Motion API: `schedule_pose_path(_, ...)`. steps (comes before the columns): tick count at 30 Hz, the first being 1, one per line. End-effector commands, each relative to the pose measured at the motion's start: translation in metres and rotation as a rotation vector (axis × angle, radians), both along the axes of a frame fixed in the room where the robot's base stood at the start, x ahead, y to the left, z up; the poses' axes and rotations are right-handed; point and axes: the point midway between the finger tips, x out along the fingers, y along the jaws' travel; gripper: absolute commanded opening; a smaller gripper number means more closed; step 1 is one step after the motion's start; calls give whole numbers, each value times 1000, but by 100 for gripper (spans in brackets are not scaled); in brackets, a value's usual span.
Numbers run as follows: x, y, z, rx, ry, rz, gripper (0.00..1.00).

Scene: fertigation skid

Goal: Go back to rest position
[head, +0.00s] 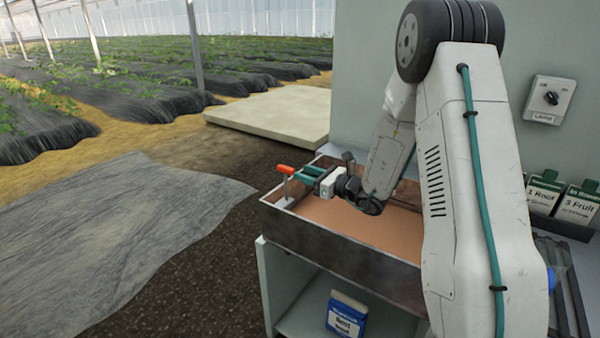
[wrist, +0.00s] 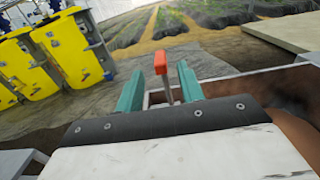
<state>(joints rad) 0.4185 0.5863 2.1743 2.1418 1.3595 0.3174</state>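My gripper (head: 301,174) has two teal fingers and hangs over the left end of a brown-filled metal trough. Its fingers stand apart in the wrist view (wrist: 161,88), with a clear gap. A red-topped handle (head: 285,169) on a thin grey stem stands at the trough's left corner, just beyond the fingertips. In the wrist view the red handle (wrist: 160,64) shows upright, in line with the gap between the fingers. I cannot tell whether the fingers touch it; they are not closed on it. My arm is bent and reaches out to the left.
The trough (head: 340,253) sits on a cabinet with a blue-and-white packet (head: 347,313) on its shelf. A wall switch (head: 549,100) and labelled packets (head: 543,192) are at right. Yellow containers (wrist: 62,52) stand left in the wrist view. Open ground lies left of the trough.

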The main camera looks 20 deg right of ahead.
Motion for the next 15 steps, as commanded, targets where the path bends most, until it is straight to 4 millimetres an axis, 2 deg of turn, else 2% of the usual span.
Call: schedule_pose_path(15,-2,3,-2,-27,-4,17,38)
